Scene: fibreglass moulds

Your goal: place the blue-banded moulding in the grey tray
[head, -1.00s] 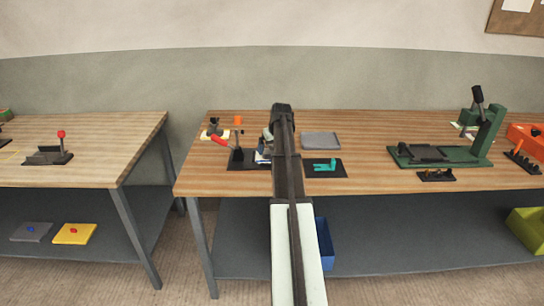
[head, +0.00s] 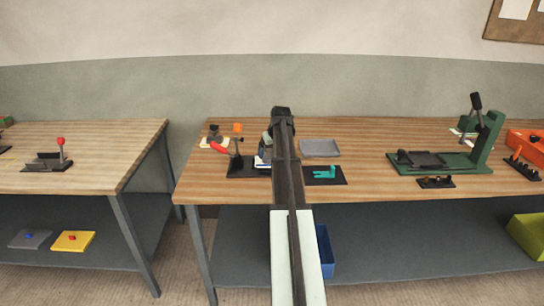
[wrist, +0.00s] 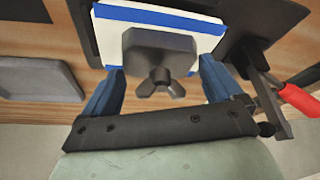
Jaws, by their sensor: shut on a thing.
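The blue-banded moulding (wrist: 192,22) is a white piece with blue edging, seen at the top of the wrist view. My gripper (wrist: 160,75) has its blue fingers shut on it, one at each side. A dark clamp block with a wing nut (wrist: 160,62) covers its middle; I cannot tell whether it presses on it. In the head view my arm hides most of the moulding (head: 262,161), which is at the black fixture (head: 242,168). The grey tray (head: 321,148) lies right of my arm and looks empty; it also shows at the wrist view's left (wrist: 38,78).
A red-handled clamp (head: 221,149) stands left of the moulding, close to my gripper in the wrist view. A black plate with a teal part (head: 325,173) lies in front of the tray. A green press (head: 445,160) stands farther right, with bare bench between.

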